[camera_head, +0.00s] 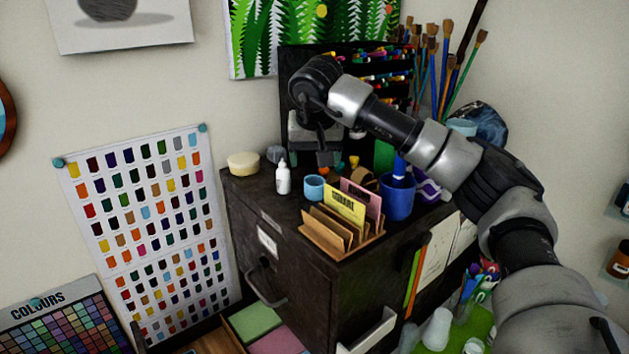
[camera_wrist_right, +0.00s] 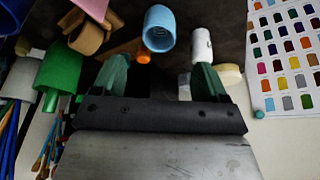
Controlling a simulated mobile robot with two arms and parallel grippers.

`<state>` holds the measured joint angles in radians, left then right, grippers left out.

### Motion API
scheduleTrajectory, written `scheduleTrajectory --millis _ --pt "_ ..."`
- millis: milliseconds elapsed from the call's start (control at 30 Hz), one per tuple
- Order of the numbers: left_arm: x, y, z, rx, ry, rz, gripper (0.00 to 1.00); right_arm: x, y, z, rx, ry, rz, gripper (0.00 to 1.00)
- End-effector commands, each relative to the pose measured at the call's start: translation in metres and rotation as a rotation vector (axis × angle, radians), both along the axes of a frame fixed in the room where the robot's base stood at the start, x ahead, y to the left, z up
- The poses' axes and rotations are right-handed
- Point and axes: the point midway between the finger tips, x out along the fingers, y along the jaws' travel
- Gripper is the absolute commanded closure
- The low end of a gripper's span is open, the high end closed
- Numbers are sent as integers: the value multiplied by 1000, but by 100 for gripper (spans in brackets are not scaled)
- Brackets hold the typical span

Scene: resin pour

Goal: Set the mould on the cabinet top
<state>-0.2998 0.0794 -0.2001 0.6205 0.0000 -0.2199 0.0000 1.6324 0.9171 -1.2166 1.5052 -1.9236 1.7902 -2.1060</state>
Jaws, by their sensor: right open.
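The cabinet (camera_head: 285,257) is dark, with a crowded top. I cannot tell for certain which thing is the mould. A small light blue cup-shaped piece (camera_head: 314,187) stands upright near the left middle of the top; it also shows in the right wrist view (camera_wrist_right: 160,28). A pale round piece (camera_head: 243,164) lies at the back left corner. My right gripper (camera_head: 322,157) is over the back of the top, partly hidden by its own wrist. In the right wrist view its fingers (camera_wrist_right: 160,78) are apart, with nothing held between them. My left gripper is not in view.
A white bottle (camera_head: 283,179), a card holder (camera_head: 337,240) and a blue mug (camera_head: 397,196) stand on the top. A dark rack (camera_head: 298,58) rises behind, with brushes (camera_head: 444,65) to its right. A small bare strip (camera_head: 262,197) shows at the front left.

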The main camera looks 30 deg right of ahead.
Motion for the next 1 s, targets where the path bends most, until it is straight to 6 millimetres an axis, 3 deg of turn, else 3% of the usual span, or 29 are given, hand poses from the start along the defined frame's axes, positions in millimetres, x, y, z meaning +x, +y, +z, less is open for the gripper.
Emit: scheduleTrajectory --millis 133,333,867,1000 --pt "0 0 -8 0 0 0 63 -7 5 20 1 -3 1 26" --pt "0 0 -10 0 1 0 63 -11 7 32 0 0 1 26" --pt "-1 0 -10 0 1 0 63 -11 7 32 1 1 1 26" --pt "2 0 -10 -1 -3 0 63 -6 26 18 54 -10 30 26"
